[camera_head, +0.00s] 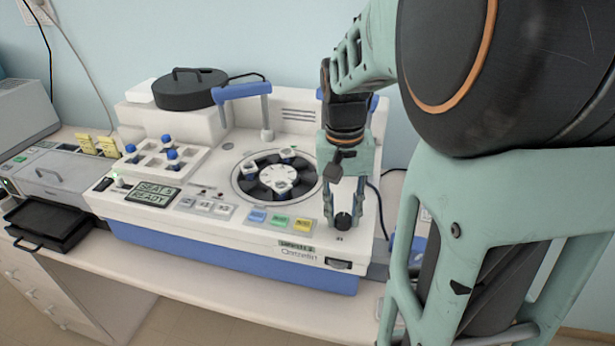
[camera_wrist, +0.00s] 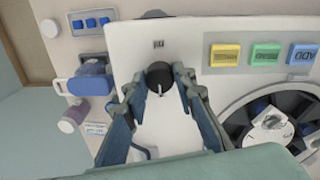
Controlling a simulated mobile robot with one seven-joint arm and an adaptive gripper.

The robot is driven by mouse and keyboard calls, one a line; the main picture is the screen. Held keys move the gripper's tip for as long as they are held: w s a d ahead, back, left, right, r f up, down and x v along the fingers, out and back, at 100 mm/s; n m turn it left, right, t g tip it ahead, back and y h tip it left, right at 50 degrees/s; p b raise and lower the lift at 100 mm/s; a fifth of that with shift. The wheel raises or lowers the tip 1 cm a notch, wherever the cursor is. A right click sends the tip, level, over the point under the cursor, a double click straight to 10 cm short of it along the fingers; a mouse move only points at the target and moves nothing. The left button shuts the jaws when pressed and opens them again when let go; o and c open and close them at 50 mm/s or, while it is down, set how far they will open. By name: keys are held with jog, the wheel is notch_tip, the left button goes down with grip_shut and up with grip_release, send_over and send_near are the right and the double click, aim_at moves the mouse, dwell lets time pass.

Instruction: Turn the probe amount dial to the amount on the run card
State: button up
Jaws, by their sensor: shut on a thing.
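The dial (camera_head: 343,221) is a small black knob on the right front of the white staining machine's top (camera_head: 150,212). In the wrist view the dial (camera_wrist: 160,76) is round and dark with a short pale pointer line. My gripper (camera_head: 343,217) points down over it, with one finger on either side. In the wrist view my gripper (camera_wrist: 162,88) is shut on the dial. The machine's display (camera_head: 153,194) reads "SEAT S" and "READY", the last sign of the first line being unsure. Small print beside the dial is too small to read. No run card can be made out.
Blue, green and yellow buttons (camera_head: 279,222) lie left of the dial. A round rotor (camera_head: 277,175) sits behind them. A black lid (camera_head: 190,88) rests at the back left. In the wrist view, a blue item (camera_wrist: 90,82) and a blue-welled tray (camera_wrist: 90,22) stand beside the machine.

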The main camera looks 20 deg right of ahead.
aim_at(339, 217)
dwell(0.4)
jog(key=o, duration=1.2)
jog(key=shift+c, duration=0.2)
jog(key=shift+r, duration=0.1)
notch_tip(339, 217, up, 12)
jog(key=shift+a, duration=0.3)
jog(key=shift+w, duration=0.1)
